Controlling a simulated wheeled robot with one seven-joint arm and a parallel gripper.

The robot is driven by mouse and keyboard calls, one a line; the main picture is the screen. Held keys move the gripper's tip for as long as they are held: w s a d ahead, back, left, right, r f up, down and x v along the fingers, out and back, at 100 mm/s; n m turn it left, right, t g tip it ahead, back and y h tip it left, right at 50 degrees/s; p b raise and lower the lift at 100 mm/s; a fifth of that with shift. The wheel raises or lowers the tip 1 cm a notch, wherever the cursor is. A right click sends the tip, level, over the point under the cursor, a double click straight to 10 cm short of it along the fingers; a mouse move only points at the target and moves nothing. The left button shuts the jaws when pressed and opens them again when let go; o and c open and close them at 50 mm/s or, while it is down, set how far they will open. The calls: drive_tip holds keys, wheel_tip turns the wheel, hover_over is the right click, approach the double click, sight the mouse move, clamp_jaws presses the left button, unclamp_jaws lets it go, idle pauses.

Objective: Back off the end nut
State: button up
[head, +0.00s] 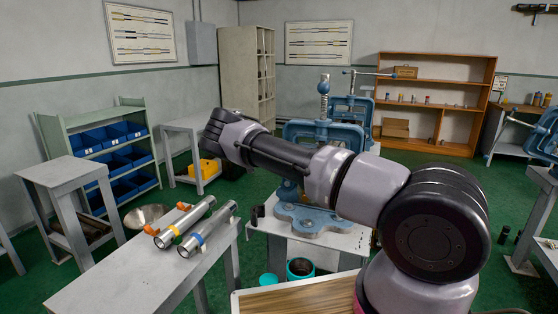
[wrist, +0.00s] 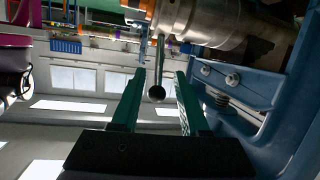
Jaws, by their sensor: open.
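In the wrist view my gripper (wrist: 160,82) is open, with its two green fingers apart. A thin metal rod with a dark ball end (wrist: 157,92) hangs in the gap between the fingers, and I cannot tell whether either finger touches it. The rod's upper end meets a metal cylindrical body (wrist: 215,22) across the top. I cannot tell which part of it is the end nut. Blue vise metal (wrist: 250,85) with bolts stands close on the right. In the head view my arm covers part of the blue vise (head: 313,220), and my gripper is hidden.
Two metal pipes, one with a yellow band (head: 184,222) and one with a blue band (head: 208,230), lie on a grey table (head: 130,275) at left. More blue vises (head: 352,108) stand behind and at the right edge. Green floor is open toward the wooden shelf (head: 437,100).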

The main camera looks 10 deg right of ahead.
drive_tip(key=v, duration=0.6)
drive_tip(key=shift+a, duration=0.15)
